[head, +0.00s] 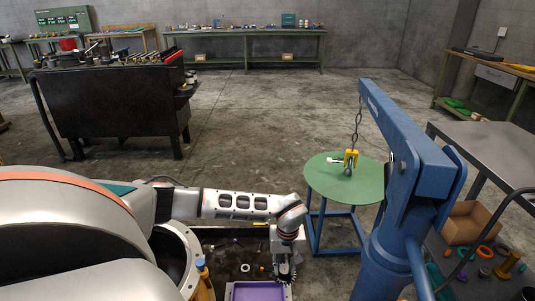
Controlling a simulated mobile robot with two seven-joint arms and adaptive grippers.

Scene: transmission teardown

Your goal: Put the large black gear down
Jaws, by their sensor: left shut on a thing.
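My left gripper (285,272) points down at the bottom centre of the head view, just above the right edge of a purple tray (255,292). It is shut on a dark thing, which I take to be the large black gear; it is small and mostly hidden by the fingers, so its teeth and outline are not clear. I cannot tell whether it touches the tray. My right gripper is not in view.
A dark work surface (225,268) with small loose parts lies beside the tray. A blue crane (405,150) with a hanging chain stands to the right, by a round green table (325,185). An open cardboard box (465,222) and rings sit at the right.

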